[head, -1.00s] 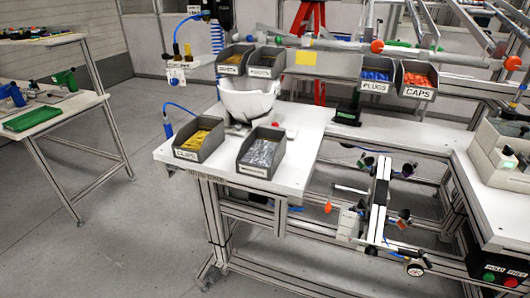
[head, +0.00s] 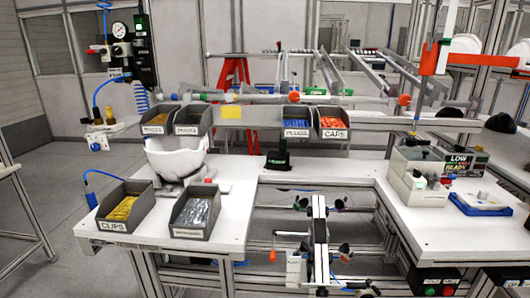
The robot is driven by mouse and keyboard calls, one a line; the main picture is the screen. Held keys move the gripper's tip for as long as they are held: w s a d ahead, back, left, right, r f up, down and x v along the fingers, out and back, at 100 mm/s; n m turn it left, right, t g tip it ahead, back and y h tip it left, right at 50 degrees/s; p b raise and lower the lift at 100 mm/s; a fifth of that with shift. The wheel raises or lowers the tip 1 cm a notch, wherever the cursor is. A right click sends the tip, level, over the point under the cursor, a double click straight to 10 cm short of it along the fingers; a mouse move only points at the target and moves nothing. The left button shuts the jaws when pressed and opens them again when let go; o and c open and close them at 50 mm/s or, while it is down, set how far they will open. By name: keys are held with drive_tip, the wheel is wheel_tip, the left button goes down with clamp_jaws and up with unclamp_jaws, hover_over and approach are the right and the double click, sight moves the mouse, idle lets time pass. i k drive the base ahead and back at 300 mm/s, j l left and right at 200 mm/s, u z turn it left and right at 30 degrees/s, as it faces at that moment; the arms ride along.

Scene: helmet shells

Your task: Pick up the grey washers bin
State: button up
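The grey bin of silvery metal pieces (head: 196,214) stands on the near left part of the white worktable. Its small front label is too blurred to read for certain, but the silvery contents fit washers. It is upright, with its open top facing up and nothing on it. A similar grey bin labelled CLIPS (head: 126,207), holding yellow pieces, stands just to its left with a small gap. My gripper is not in view.
A white helmet shell (head: 177,160) sits on a stand behind the bins. More grey bins hang on a rail behind, including PLUGS (head: 297,123) and CAPS (head: 332,123). White tabletop (head: 237,196) is clear right of the bin. Floor shows at left.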

sight(194, 216)
drive_tip(key=i+j+u, duration=0.1)
drive_tip(key=j, duration=0.25)
drive_tip(key=i+j+u, duration=0.1)
drive_tip(key=i+j, duration=0.15)
drive_tip(key=j, duration=0.15)
drive_tip(key=i+j, duration=0.15)
drive_tip(key=j, duration=0.2)
drive_tip(key=i+j+u, duration=0.15)
drive_tip(key=i+j, duration=0.05)
drive_tip(key=j, duration=0.15)
